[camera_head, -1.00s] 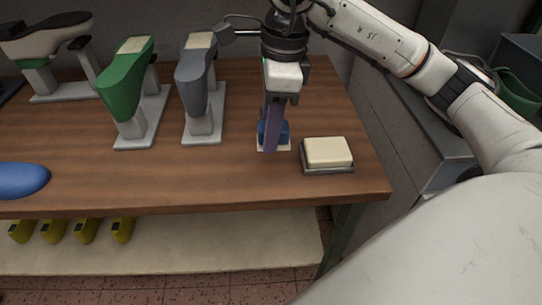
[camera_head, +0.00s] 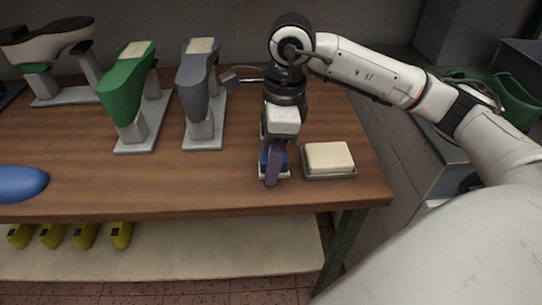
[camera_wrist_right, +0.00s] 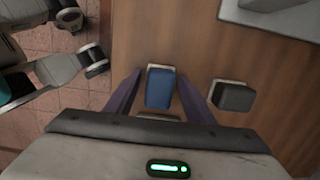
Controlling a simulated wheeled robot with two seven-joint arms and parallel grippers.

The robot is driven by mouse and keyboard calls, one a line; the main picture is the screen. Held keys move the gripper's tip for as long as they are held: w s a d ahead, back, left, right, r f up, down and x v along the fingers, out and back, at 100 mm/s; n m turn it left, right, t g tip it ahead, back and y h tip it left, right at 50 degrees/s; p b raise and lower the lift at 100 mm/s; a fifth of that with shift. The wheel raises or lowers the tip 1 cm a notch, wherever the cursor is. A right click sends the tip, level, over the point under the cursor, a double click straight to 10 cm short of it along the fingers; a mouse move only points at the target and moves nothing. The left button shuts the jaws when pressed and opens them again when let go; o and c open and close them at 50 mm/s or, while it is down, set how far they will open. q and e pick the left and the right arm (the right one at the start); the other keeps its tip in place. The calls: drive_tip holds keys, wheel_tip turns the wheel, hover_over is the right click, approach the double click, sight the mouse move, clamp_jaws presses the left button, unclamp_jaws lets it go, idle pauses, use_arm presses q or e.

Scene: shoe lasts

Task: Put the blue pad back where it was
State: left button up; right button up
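The blue pad (camera_head: 263,160) has a pale cream layer under it. It is near the table's front edge, left of a cream block, partly hidden by my right gripper (camera_head: 272,178). In the right wrist view the blue pad (camera_wrist_right: 160,88) lies between the two purple fingers (camera_wrist_right: 160,80), their tips close against its sides. My right gripper appears shut on it, pointing down. I cannot tell whether the pad touches the table. My left gripper is not in view.
The cream block (camera_head: 329,157) sits on a dark tray (camera_head: 330,177) to the right. A dark pad (camera_wrist_right: 235,97) lies farther back. Green (camera_head: 124,88) and grey (camera_head: 195,85) lasts stand left. A blue rounded object (camera_head: 20,183) lies far left. The front middle of the table (camera_head: 140,185) is clear.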

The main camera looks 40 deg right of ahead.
drive_tip(key=shift+r, duration=0.15)
drive_tip(key=shift+r, duration=0.25)
drive_tip(key=r, duration=0.7)
drive_tip(key=d+r+p, duration=0.1)
drive_tip(key=r, duration=0.3)
drive_tip(key=shift+s+d+r, duration=0.1)
drive_tip(key=shift+s+r, duration=0.2)
drive_tip(key=shift+s, duration=0.1)
